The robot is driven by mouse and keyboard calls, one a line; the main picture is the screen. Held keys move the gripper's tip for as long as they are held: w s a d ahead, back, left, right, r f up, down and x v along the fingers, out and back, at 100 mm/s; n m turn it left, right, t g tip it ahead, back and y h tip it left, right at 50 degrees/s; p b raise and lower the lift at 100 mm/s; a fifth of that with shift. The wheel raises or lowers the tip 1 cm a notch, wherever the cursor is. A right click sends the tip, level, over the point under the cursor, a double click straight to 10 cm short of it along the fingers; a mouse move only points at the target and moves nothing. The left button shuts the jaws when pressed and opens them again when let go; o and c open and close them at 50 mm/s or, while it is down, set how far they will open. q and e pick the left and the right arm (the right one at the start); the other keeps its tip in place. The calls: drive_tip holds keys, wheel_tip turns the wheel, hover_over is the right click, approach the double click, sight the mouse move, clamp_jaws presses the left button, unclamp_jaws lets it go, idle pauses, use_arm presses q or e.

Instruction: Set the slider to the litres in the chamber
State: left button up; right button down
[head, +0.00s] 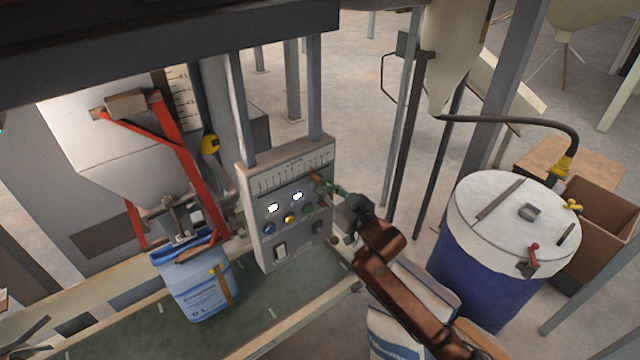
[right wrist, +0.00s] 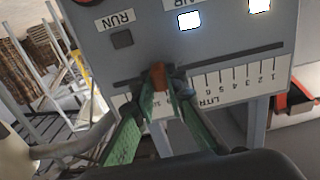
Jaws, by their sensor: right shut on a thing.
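The grey control panel (head: 287,208) has a litre scale (head: 285,180) along its top. My right gripper (head: 322,184) is shut on the orange-brown slider knob, at the scale's right part. In the right wrist view, the green fingers (right wrist: 163,92) pinch the knob (right wrist: 158,74) in its dark slot. There the numbers 1 to 6 run leftward, and the knob is beyond 6. The fingers hide the marks beside it. The white chamber (head: 105,140) hangs at the left with a marked gauge (head: 181,98); I cannot read its level. My left gripper is not in view.
Lit displays and buttons sit below the slider on the panel. A blue-white sack (head: 200,285) hangs under the chamber spout above the green conveyor (head: 300,315). Grey posts rise behind the panel. A blue drum (head: 480,265) with a white lid stands at right.

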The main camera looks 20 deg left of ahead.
drive_tip(key=p, duration=0.2)
approach(269, 195)
drive_tip(key=x, duration=0.5)
drive_tip(key=shift+a+r, duration=0.1)
drive_tip(key=shift+a, duration=0.1)
drive_tip(key=c, duration=1.9)
unclamp_jaws()
drive_tip(key=shift+c, duration=0.2)
drive_tip(key=shift+d, duration=0.1)
drive_tip(key=v, duration=1.2)
